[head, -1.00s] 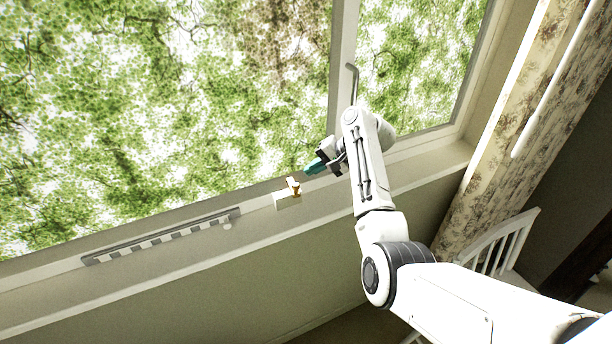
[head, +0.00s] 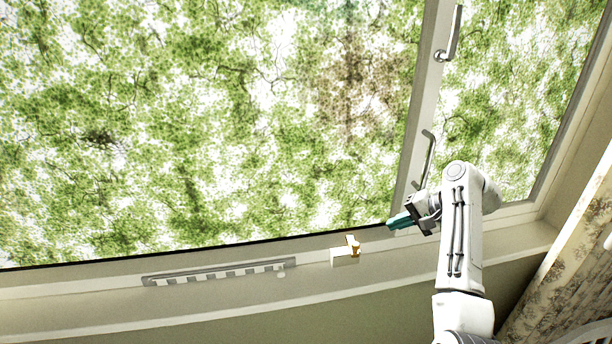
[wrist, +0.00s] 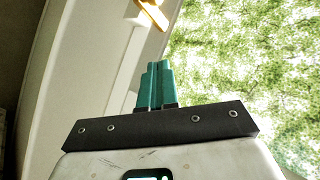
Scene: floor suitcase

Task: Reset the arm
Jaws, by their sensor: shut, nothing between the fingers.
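My gripper (head: 399,221) is at the lower right of the head view, at the end of my white arm. It is in front of the window, near the lower frame. Its teal fingers point left, towards a small white and gold fitting (head: 345,252) on the frame, and look clear of it. In the wrist view the two teal fingers (wrist: 155,75) are pressed together with nothing between them. The gold part of the fitting (wrist: 152,14) shows beyond the fingertips at the top of that view.
A large window (head: 200,120) fills most of the head view, with leafy trees outside. Metal window handles (head: 427,160) stand on the upright bar by my gripper. A grey slotted strip (head: 220,273) lies along the sill (head: 200,312). A patterned curtain (head: 560,285) hangs at the right.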

